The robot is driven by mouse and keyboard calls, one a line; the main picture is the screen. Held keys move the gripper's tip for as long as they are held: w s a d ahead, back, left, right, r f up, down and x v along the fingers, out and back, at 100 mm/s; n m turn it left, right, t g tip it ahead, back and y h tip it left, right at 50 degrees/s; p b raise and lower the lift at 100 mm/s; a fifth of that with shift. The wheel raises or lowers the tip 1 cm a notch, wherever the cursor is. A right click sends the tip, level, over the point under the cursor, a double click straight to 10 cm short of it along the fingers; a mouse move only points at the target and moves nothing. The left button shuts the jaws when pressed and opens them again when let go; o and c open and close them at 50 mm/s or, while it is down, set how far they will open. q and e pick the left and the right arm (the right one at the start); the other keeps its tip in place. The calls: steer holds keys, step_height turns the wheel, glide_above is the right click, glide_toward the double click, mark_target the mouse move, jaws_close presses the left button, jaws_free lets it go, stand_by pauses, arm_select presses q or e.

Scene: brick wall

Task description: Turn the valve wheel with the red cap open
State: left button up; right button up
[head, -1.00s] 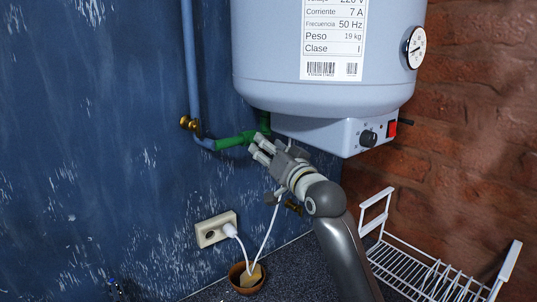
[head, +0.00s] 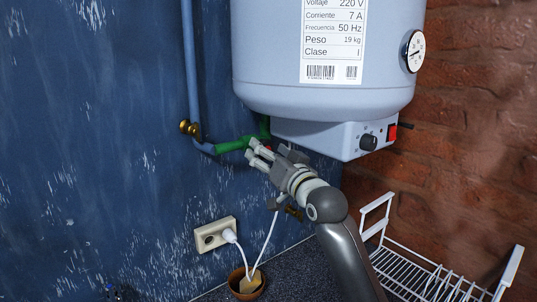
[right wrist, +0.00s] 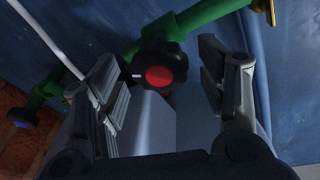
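The valve wheel with the red cap (right wrist: 160,75) is black and sits on the green pipe (right wrist: 200,14) in the right wrist view. My right gripper (right wrist: 168,85) is open, with one finger on each side of the wheel in that view. The wheel appears beyond or level with the fingertips; I cannot tell the depth or any contact. In the head view my right gripper (head: 257,154) is just below the green pipe (head: 232,145) under the water heater (head: 320,85), and the wheel is hidden. My left gripper is not in view.
A second valve wheel with a blue cap (right wrist: 22,118) is at the left of the wrist view. A blue pipe with a brass fitting (head: 190,128) runs up the wall. Below are a socket (head: 216,232) with a white cable, a brown pot (head: 247,292) and a white rack (head: 425,283).

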steer(key=v, duration=1.2)
stand_by(0.4)
